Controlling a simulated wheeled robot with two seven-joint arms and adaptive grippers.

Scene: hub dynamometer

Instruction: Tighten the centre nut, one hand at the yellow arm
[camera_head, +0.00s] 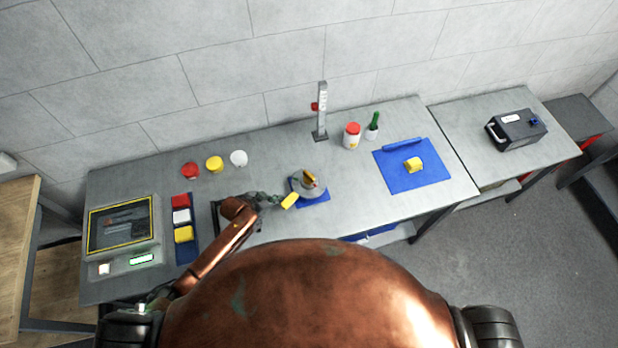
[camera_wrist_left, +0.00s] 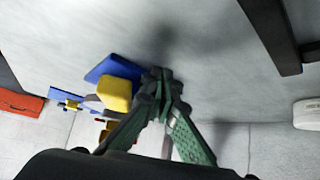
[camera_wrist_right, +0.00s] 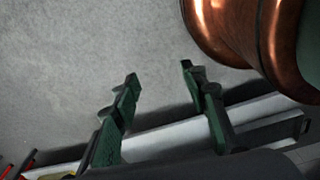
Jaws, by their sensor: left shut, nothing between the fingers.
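The hub device (camera_head: 309,190), a round grey body on a blue base, stands at the middle of the bench. A brownish-yellow piece shows on its top; I cannot make out the nut. The yellow arm (camera_head: 289,201) sticks out from its left side; its yellow end (camera_wrist_left: 116,94) also shows in the left wrist view. My left gripper (camera_head: 272,201) is shut and empty, its fingertips (camera_wrist_left: 162,82) right beside the yellow end. I cannot tell whether they touch. My right gripper (camera_wrist_right: 160,73) is open and empty over the grey floor, outside the head view.
A blue mat (camera_head: 400,178) with a yellow object lies to the right. A red-lidded jar (camera_head: 352,136), a green-topped bottle (camera_head: 373,126) and an upright stand (camera_head: 321,115) are behind. A battery (camera_head: 516,129) is far right.

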